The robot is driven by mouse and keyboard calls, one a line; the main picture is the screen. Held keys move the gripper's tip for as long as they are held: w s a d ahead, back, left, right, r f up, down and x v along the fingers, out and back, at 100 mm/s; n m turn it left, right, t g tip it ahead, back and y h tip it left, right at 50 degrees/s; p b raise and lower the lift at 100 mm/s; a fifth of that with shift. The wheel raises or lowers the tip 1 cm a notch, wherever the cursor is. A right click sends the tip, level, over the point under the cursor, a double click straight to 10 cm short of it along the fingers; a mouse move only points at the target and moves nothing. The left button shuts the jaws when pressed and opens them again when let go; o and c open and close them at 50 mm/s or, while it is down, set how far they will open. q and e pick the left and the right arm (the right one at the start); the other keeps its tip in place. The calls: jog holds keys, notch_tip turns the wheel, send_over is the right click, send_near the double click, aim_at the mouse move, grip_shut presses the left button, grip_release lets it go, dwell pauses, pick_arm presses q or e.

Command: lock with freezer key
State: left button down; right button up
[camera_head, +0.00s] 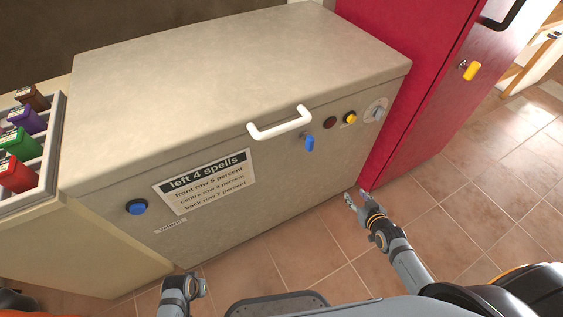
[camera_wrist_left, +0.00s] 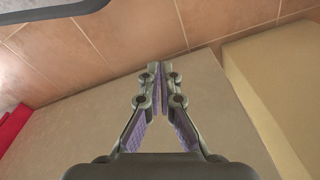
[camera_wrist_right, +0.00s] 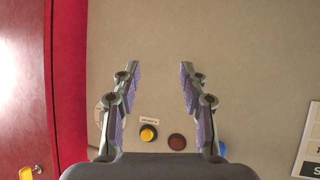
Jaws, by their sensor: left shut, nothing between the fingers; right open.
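The freezer (camera_head: 240,60) is a beige chest with its lid down and a white handle (camera_head: 280,124) at the front edge. A blue key (camera_head: 309,144) sticks out of its front just below the handle. In the right wrist view only a bit of the blue key (camera_wrist_right: 222,148) shows beside a finger. My right gripper (camera_head: 357,197) is open and empty, low in front of the freezer's right part and apart from the key; its spread fingers also show in the right wrist view (camera_wrist_right: 158,68). My left gripper (camera_wrist_left: 158,70) is shut and empty, low near the freezer's front left.
A red button (camera_head: 330,122), a yellow button (camera_head: 350,117) and a round dial (camera_head: 376,112) sit right of the key. A blue knob (camera_head: 137,207) is at the front's left. A red cabinet (camera_head: 405,130) with a yellow key (camera_head: 470,70) stands close on the right.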

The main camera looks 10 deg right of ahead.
jog(key=w+a+r+n+t+y+b, duration=0.25)
jog(key=w+a+r+t+b, duration=0.2)
jog(key=a+r, duration=0.4)
pick_arm(q)
notch_tip(320, 180, up, 7)
jog(key=w+d+b, duration=0.1)
jog(key=d+b, duration=0.1)
jog(key=b, duration=0.1)
pick_arm(e)
jog(key=y, duration=0.3)
send_near(313, 143)
jog(key=shift+n+t, duration=0.25)
jog(key=b+x, duration=0.2)
jog(key=x, duration=0.3)
jog(key=b+x, duration=0.2)
jog(key=x, duration=0.4)
jog(key=shift+a+f+b, duration=0.15)
jog(key=shift+f+b, duration=0.05)
jog(key=shift+b, duration=0.1)
pick_arm(q)
notch_tip(313, 143, down, 6)
jog(key=w+d+t+h, duration=0.1)
jog(key=w+d+t, duration=0.1)
jog(key=t, duration=0.1)
jog(key=shift+d+h, duration=0.25)
jog(key=shift+h, duration=0.05)
pick_arm(e)
grip_shut()
